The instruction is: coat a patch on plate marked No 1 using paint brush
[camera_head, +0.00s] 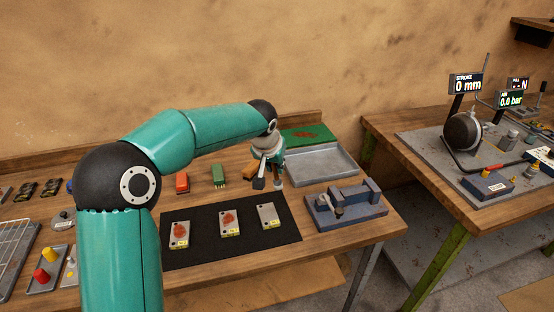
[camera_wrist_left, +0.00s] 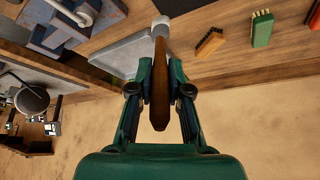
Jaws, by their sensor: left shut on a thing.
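My left gripper (camera_head: 268,182) is above the workbench, beyond the black mat (camera_head: 190,252). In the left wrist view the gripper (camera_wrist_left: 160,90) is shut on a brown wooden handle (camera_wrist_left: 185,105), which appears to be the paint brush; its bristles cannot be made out. Three small pale plates lie in a row on the mat: a left plate (camera_head: 180,242) and a middle plate (camera_head: 229,231) with reddish-brown patches, and a right plate (camera_head: 268,223) with no such patch. Their labels are too small to read. My right gripper is not in view.
A grey tray (camera_head: 340,163) and a green mat (camera_head: 322,131) lie at the back right. A blue fixture (camera_head: 370,212) stands right of the black mat. Red (camera_head: 182,182), green (camera_head: 218,180) and orange (camera_head: 249,169) items line the back. Bare mat surrounds the plates.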

